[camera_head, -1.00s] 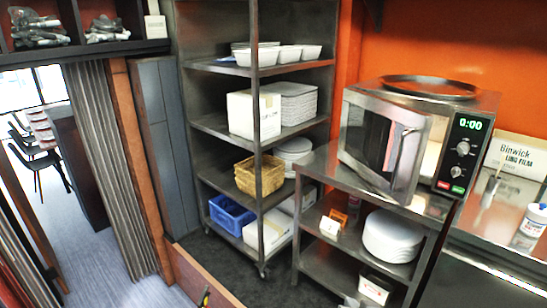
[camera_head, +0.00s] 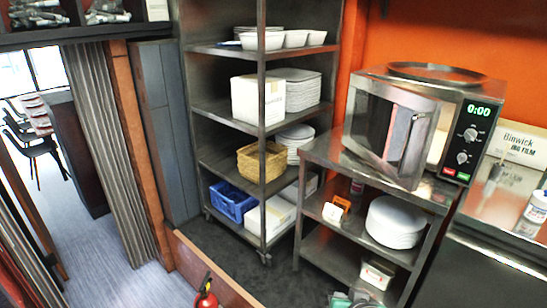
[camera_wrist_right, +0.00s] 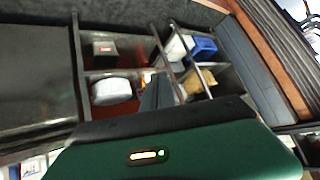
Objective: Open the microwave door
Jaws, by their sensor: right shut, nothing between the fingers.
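The steel microwave (camera_head: 470,120) stands on the steel stand at the right in the head view. Its door (camera_head: 385,125), with a dark window and an upright handle (camera_head: 414,140), stands ajar. A pale strip of the interior shows between the door's edge and the control panel. My right gripper (camera_wrist_right: 157,90) is shut and empty in the right wrist view, apart from the microwave, which I cannot make out there. A green and grey part, likely of my right arm, shows at the bottom of the head view. My left gripper is not in view.
The steel stand (camera_head: 325,155) holds white plates (camera_head: 395,220) on its lower shelf. A tall rack (camera_head: 225,130) with bowls and baskets stands left of it. A counter with a film box (camera_head: 518,145) is at the right. A red extinguisher (camera_head: 206,299) shows at the bottom.

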